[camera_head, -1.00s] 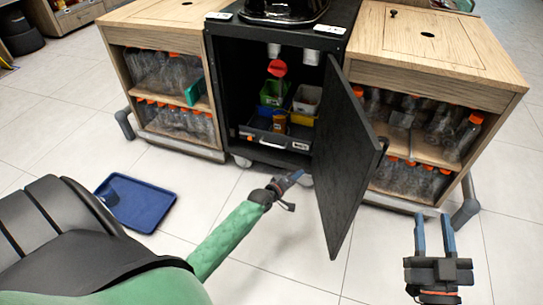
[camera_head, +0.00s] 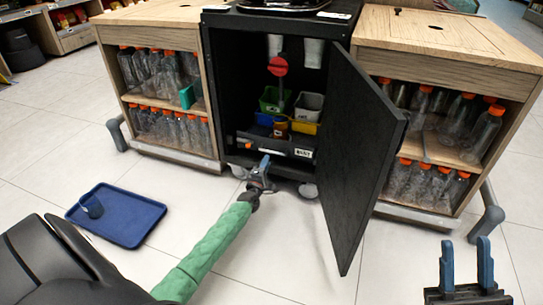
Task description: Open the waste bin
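The black cabinet (camera_head: 222,95) stands in the middle with its black door (camera_head: 358,165) swung open to the right. Low inside it is a dark drawer-like bin (camera_head: 270,143) with a small white label on its front; its wording is too small to read surely. My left gripper (camera_head: 264,163) is low in front of the cabinet, just before the bin's lower front. Its fingers overlap in view, so its opening and any contact are unclear. My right gripper (camera_head: 466,262) is at lower right, open and empty, with its two blue fingers apart.
Green (camera_head: 271,99) and grey (camera_head: 308,105) containers sit inside the cabinet above the bin. Wooden shelves of orange-capped bottles stand left (camera_head: 165,100) and right (camera_head: 435,120). A blue tray (camera_head: 120,218) lies on the floor. The open door stands between my grippers.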

